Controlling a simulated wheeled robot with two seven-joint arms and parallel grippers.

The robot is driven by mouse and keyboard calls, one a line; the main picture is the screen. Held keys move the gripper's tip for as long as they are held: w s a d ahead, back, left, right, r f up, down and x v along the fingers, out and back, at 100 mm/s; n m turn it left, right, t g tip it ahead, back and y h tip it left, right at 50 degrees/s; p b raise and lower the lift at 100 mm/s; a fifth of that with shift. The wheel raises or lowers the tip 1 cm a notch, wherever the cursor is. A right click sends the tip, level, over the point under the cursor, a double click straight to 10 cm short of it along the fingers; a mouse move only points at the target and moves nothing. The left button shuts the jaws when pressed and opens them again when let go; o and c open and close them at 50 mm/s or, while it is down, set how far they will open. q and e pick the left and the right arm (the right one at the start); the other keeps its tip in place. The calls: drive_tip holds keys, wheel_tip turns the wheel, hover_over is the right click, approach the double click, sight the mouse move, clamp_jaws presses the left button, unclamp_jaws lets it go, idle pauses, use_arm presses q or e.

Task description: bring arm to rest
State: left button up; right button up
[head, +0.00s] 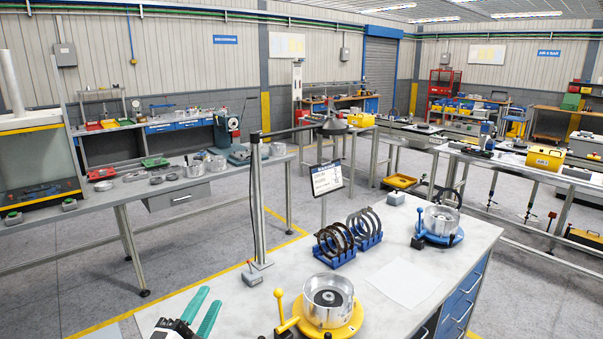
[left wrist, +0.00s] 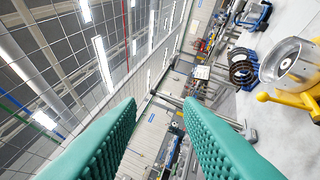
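My left gripper (head: 201,311) shows at the bottom of the head view, with two teal fingers at the front left of the workbench (head: 236,301). In the left wrist view its textured fingers (left wrist: 160,125) stand apart with nothing between them, so it is open and empty. The wrist camera looks across the room, with the ceiling at its left. My right gripper is in neither view.
A yellow fixture (head: 335,329) with a metal drum (head: 328,299) stands right of my left gripper. Behind are blue racks (head: 336,259) of rings and a blue fixture (head: 437,238). A white sheet (head: 405,284) lies on the bench. A post (head: 258,200) rises at the back edge.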

use_arm(q)
drive_tip(key=s+a+f+n+g+y, duration=0.5)
drive_tip(key=s+f+n+y, duration=0.1)
drive_tip(key=f+n, duration=0.35)
drive_tip(key=s+d+f+n+g, duration=0.1)
drive_tip(key=s+f+n+g, duration=0.2)
drive_tip(key=s+f+g, duration=0.6)
drive_tip(key=s+d+f+n+g, duration=0.1)
drive_tip(key=s+f+n+g, duration=0.2)
drive_tip(key=s, duration=1)
wheel_tip(320, 180, down, 41)
drive_tip(key=s+g+b, duration=0.1)
drive_tip(key=s+b, duration=0.1)
drive_tip(key=b, duration=1.1)
drive_tip(key=s+a+f+b, duration=0.1)
drive_tip(key=s+f+b, duration=0.3)
drive_tip(key=s+f, duration=0.4)
drive_tip(key=s+a+f+g+b, duration=0.1)
drive_tip(key=s+f+b, duration=0.4)
drive_tip(key=f, duration=1.1)
drive_tip(key=s+a, duration=0.1)
drive_tip(key=s, duration=0.1)
drive_tip(key=shift+s+f+m+h, duration=0.3)
drive_tip(key=shift+s+f+m, duration=0.05)
drive_tip(key=shift+f, duration=0.05)
